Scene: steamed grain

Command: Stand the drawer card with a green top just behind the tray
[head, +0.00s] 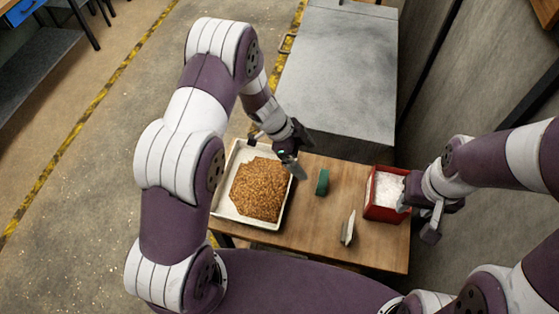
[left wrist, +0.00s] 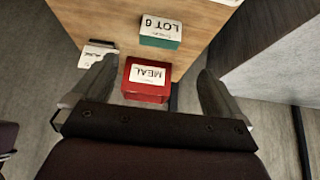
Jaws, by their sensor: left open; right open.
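A green-topped card (head: 322,182) stands on the wooden table, right of the tray. In the left wrist view the green piece (left wrist: 160,42) has a white label reading "LOT 6". The pale tray (head: 217,205) holds a heap of brown grain (head: 259,189) at the table's left end. My left gripper (head: 291,163) is open and empty above the tray's far right corner, left of the green-topped card. Its two spread fingers show in the left wrist view (left wrist: 157,80). My right gripper (head: 421,212) is open beside the red box, at the table's right edge.
A red box (head: 383,213) with white contents stands at the right; its label reads "MEAL" in the left wrist view (left wrist: 146,90). A small white card (head: 348,228) stands near the front edge. A grey cabinet (head: 338,80) is behind the table. Bare wood surrounds the green-topped card.

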